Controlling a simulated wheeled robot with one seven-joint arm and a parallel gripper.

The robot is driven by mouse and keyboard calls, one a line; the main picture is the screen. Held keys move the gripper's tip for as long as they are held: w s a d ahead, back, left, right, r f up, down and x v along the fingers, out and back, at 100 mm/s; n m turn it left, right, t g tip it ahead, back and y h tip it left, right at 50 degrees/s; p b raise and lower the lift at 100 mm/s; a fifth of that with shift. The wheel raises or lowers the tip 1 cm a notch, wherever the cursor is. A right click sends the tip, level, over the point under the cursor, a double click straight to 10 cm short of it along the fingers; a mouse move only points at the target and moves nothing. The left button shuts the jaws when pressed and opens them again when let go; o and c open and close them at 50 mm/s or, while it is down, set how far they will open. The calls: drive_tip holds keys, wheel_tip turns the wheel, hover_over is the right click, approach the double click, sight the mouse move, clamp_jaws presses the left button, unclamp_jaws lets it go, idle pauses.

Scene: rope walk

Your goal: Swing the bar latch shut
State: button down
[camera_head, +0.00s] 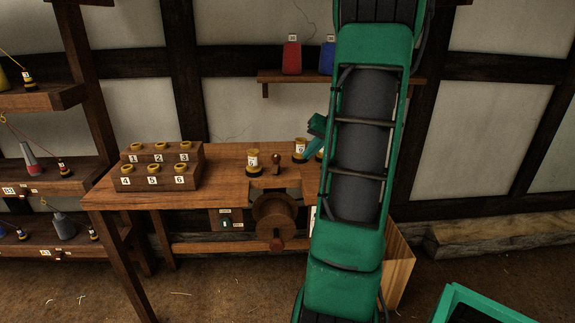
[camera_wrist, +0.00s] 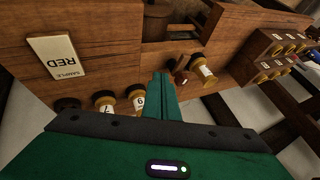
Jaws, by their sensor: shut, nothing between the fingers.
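I take the bar latch to be the small dark red-brown knobbed piece (camera_head: 276,160) on the bench top, by the notch above the wooden reel (camera_head: 275,218). A knobbed piece (camera_wrist: 181,76) also shows in the wrist view, just right of my fingertips. I cannot tell how far its bar is swung. My gripper (camera_head: 317,125) is shut and empty above the bench, partly hidden by my arm in the head view. In the wrist view my gripper (camera_wrist: 161,76) points toward the notch, close to the knob. I cannot tell whether they touch.
A labelled spool (camera_head: 253,162) stands left of the knob, and another spool (camera_head: 300,149) stands behind to the right. A stepped rack (camera_head: 158,167) with numbered pots fills the bench's left. A RED sample card (camera_wrist: 57,55) shows in the wrist view. A shelf (camera_head: 270,77) hangs behind.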

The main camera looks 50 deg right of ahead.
sight(275, 164)
drive_tip(key=w+a+f, duration=0.2)
drive_tip(key=w+f, duration=0.6)
drive_tip(key=w, duration=0.1)
drive_tip(key=shift+d, duration=0.1)
idle(0.6)
